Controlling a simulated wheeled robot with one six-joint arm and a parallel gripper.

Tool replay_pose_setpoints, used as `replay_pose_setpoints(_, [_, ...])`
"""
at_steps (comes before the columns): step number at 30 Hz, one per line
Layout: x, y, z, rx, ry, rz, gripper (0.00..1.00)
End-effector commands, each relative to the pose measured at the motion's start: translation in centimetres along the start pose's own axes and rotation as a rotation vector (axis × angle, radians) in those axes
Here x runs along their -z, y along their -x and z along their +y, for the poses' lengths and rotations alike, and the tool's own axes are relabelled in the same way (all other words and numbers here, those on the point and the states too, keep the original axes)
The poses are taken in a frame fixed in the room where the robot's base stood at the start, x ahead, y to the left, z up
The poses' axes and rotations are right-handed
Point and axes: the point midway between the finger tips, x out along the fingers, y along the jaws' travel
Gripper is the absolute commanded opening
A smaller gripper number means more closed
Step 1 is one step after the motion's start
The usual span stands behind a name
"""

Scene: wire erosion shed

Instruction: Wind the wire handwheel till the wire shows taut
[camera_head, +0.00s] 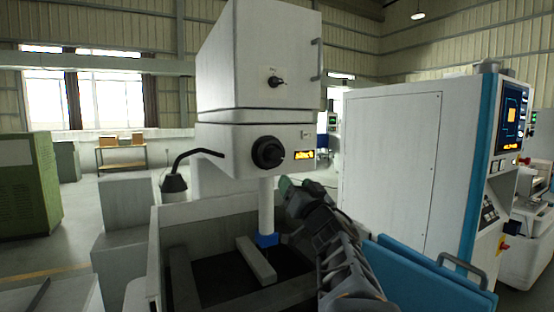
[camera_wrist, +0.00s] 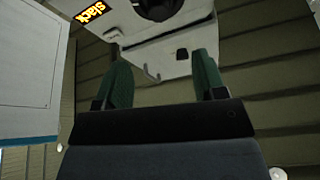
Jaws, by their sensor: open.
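The black handwheel (camera_head: 267,153) sits on the front of the white machine head (camera_head: 235,145). Beside it a small lit display (camera_head: 304,155) glows orange; in the wrist view the display (camera_wrist: 90,13) reads "slack". The handwheel (camera_wrist: 158,8) also shows in the wrist view, cut off by the top edge. My gripper (camera_head: 288,188) is below and to the right of the handwheel, apart from it. In the wrist view my gripper (camera_wrist: 161,62) has its two green fingers spread wide, with nothing held between them.
A smaller black knob (camera_head: 276,82) sits on the upper box. A column with a blue nozzle (camera_head: 267,240) stands over the work tank (camera_head: 185,212). A dark bent lamp (camera_head: 173,183) is at left. A white cabinet (camera_head: 390,170) and blue panels (camera_head: 425,277) stand at right.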

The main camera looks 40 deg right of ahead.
Motion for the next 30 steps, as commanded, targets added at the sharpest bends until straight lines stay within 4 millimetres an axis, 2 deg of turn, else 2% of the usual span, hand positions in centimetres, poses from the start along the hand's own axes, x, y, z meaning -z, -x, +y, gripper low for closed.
replay_pose_setpoints(18, [0.1, -10.6, 0.0, -0.003, -0.009, -0.002, 0.64])
replay_pose_setpoints(24, [0.1, -12.6, 0.1, -0.004, -0.009, -0.002, 0.64])
replay_pose_setpoints(30, [-0.1, -13.3, 0.1, -0.004, -0.008, -0.001, 0.64])
